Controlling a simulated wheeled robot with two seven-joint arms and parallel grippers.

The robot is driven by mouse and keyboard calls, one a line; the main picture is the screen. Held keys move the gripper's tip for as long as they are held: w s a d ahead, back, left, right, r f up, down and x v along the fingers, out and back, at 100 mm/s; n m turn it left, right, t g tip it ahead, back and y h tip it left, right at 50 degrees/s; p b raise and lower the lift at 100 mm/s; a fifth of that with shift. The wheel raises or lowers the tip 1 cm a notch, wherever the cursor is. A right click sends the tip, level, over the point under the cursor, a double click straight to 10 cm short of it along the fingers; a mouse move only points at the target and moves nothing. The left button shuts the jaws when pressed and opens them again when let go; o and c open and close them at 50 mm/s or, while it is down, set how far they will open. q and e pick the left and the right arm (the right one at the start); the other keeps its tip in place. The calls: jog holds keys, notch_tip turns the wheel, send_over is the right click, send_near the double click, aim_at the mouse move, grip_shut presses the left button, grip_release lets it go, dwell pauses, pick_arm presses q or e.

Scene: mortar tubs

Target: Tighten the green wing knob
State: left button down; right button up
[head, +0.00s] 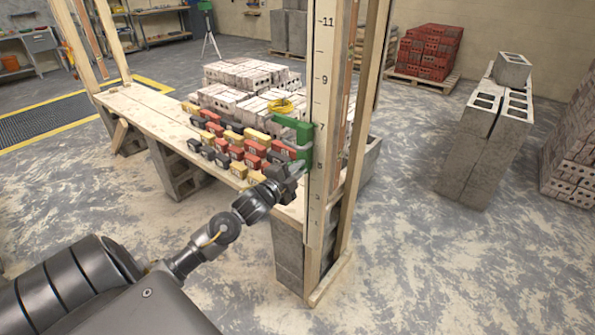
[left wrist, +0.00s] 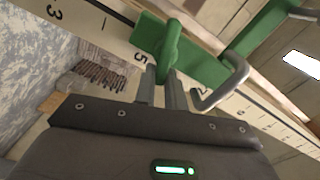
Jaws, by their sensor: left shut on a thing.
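The green wing knob (left wrist: 170,42) stands upright in the left wrist view, its lower end between my fingertips. It sits against a green bracket (left wrist: 204,68) on a numbered wooden post (head: 319,110). In the head view the green bracket (head: 293,130) wraps the post's left side. My left gripper (head: 297,170) reaches the post from the lower left. The left wrist view shows its two fingers (left wrist: 163,80) close together, shut on the knob. The fingers hide the knob's lower end. My right gripper is in neither view.
A grey bent rod (left wrist: 231,84) stands close to the right of my fingers. Concrete blocks (head: 482,115) stand on the right. The floor (head: 430,260) at front right is clear.

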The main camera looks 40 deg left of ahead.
pick_arm(q)
jog(key=m, duration=0.1)
jog(key=m+b, duration=0.1)
jog(key=m, duration=0.1)
jog(key=shift+f, duration=0.4)
jog(key=shift+m+b, duration=0.3)
jog(key=shift+m, duration=0.1)
jog(key=c, duration=1.5)
grip_release()
jog(key=shift+o, duration=0.2)
jog(key=s+b, duration=0.2)
jog(key=s, duration=0.8)
jog(key=shift+s+d, duration=0.2)
jog(key=shift+s, duration=0.2)
